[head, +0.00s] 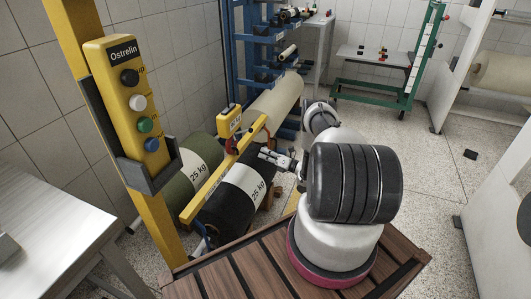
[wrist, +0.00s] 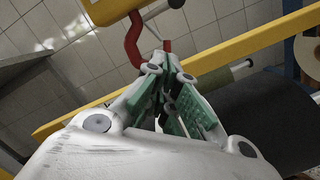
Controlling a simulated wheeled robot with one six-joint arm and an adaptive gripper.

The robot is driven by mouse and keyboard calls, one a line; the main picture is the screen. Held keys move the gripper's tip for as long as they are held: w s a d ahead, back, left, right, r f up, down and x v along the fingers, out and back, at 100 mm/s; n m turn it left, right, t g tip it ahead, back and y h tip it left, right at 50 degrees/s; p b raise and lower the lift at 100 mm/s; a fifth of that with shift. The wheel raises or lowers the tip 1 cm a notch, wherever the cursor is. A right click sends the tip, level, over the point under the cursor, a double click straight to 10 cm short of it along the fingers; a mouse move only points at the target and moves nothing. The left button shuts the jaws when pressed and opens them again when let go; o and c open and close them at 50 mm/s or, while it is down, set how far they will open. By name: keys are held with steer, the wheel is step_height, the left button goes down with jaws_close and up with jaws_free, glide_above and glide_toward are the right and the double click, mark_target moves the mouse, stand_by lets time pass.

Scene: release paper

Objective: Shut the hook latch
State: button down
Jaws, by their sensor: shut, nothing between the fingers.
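A red hook (wrist: 131,42) hangs below a yellow hoist block (wrist: 104,8) in the wrist view, left of my fingertips. A small red piece (wrist: 168,46) shows right at the fingertips; it may be the latch or hook tip, and I cannot tell if they touch it. In the head view the hook (head: 232,146) is small, under the yellow block (head: 229,121). My gripper (wrist: 165,58) is shut and empty, its green-padded fingers together. In the head view my gripper (head: 264,154) is right of the hook. The latch's position is not clear.
A yellow beam (wrist: 230,60) runs behind my fingers in the wrist view. In the head view the beam (head: 205,185) passes above a black 25 kg roll (head: 225,215) and near a green roll (head: 190,175). A yellow post with a button box (head: 130,100) stands left.

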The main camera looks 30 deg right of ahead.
steer(key=w+a+r, duration=0.2)
steer(key=w+r, duration=0.1)
steer(key=w, duration=0.5)
steer(key=shift+r, duration=0.4)
